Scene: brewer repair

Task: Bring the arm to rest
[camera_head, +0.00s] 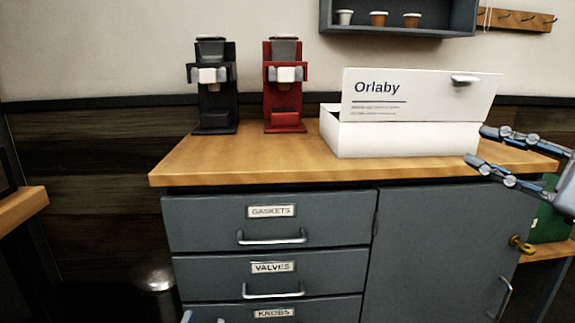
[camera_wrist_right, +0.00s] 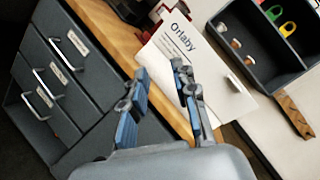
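My right gripper (camera_head: 478,147) comes in from the right edge of the head view, in front of the right end of the counter. Its two fingers are spread apart with nothing between them. In the right wrist view the same gripper (camera_wrist_right: 160,72) is open and empty, with the white Orlaby box (camera_wrist_right: 172,45) beyond its fingertips. In the head view the box (camera_head: 400,140) stands on the wooden counter, its lid raised. Whether the fingers touch the box cannot be told. At the bottom left of the head view a small bluish tip (camera_head: 187,316) shows, perhaps part of my left gripper.
A black brewer (camera_head: 212,100) and a red brewer (camera_head: 284,95) stand on the counter (camera_head: 240,158). Below are drawers labelled gaskets (camera_head: 271,211), valves and knobs, and a cabinet door (camera_head: 430,250). A wall shelf (camera_head: 400,28) holds small cups. A bin (camera_head: 153,278) stands left.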

